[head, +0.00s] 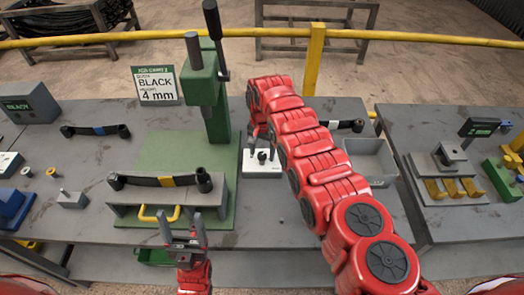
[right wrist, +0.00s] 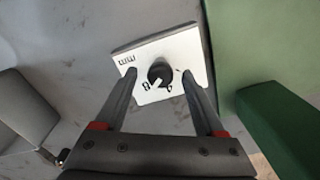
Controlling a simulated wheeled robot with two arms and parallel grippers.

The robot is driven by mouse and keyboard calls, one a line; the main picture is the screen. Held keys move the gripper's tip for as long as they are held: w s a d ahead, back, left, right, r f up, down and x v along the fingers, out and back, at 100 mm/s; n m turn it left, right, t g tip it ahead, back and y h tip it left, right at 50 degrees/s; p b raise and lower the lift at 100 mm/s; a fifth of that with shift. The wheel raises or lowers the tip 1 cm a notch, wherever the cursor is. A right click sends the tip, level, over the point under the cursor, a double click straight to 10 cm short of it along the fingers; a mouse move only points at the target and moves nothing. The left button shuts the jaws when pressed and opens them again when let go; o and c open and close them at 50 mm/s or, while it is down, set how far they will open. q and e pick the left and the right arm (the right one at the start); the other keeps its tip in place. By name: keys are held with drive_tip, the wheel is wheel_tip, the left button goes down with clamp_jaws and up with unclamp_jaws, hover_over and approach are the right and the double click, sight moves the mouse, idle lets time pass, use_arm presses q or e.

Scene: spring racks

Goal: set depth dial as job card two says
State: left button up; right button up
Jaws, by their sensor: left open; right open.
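The depth dial is a black knob (right wrist: 160,73) on a white plate (right wrist: 197,62) marked "mm" and with a few numbers. The knob's pale mark points toward the lower left, near what looks like an 8. The plate also shows in the head view (head: 262,172). My right gripper (head: 262,150) is open above the plate, its fingers on either side of the knob, contact unclear. My left gripper (head: 182,226) is open and empty at the bench's front.
A green press (head: 208,92) stands left of the dial. A grey stand (head: 150,197) in front of it carries a dark spring with a yellow band. A grey bin (head: 372,160) is right of my right arm. Another bench (head: 425,118) with a fixture is further right.

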drive_tip(key=shift+c, duration=0.4)
clamp_jaws()
